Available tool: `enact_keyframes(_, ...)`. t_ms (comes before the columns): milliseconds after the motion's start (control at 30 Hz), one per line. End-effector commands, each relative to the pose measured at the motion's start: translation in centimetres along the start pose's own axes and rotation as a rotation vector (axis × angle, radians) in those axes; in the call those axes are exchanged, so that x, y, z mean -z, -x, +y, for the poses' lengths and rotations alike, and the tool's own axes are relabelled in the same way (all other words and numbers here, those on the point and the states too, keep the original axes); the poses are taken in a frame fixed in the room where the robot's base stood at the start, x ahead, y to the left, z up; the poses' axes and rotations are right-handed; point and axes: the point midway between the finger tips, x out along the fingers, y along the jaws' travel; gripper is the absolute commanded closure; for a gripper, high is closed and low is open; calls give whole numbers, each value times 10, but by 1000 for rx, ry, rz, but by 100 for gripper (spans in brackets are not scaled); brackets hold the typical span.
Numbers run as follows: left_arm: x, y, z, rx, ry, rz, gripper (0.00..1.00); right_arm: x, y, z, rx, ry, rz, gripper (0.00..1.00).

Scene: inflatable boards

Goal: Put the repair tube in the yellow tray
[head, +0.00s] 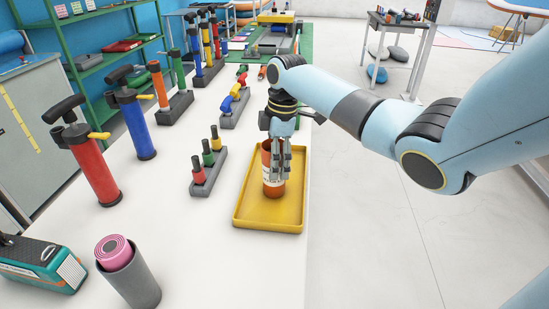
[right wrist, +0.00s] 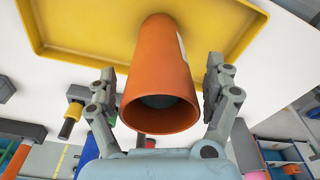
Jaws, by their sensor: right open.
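The repair tube (head: 272,189) is an orange cylinder with a pale label. It stands upright in the yellow tray (head: 243,217), which lies near the right edge of the white table. My right gripper (head: 281,166) points down over the tube, with its fingers hiding part of it. In the right wrist view the tube (right wrist: 160,75) shows its open end towards me, with its far end against the yellow tray (right wrist: 75,25). The two fingers are spread on either side of it, with gaps visible. My left gripper is not in view.
A red pump (head: 93,165) and a blue pump (head: 137,125) stand at the left. A rack with coloured pieces (head: 208,170) is left of the tray. A grey cup with a pink roll (head: 130,275) stands at the front. The table's middle front is clear.

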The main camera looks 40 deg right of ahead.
Motion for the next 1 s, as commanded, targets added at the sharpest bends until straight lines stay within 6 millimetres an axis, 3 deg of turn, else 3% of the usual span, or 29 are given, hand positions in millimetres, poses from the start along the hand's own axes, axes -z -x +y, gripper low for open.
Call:
enact_keyframes(167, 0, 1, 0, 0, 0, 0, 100, 0, 9, 1, -2, 1, 0, 15)
enact_keyframes(500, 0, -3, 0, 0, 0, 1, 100, 0, 80, 1, -5, 1, 0, 15)
enact_keyframes(700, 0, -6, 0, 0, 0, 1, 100, 0, 113, 1, -3, 0, 0, 15)
enact_keyframes(1000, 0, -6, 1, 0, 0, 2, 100, 0, 123, 0, 0, 0, 0, 15)
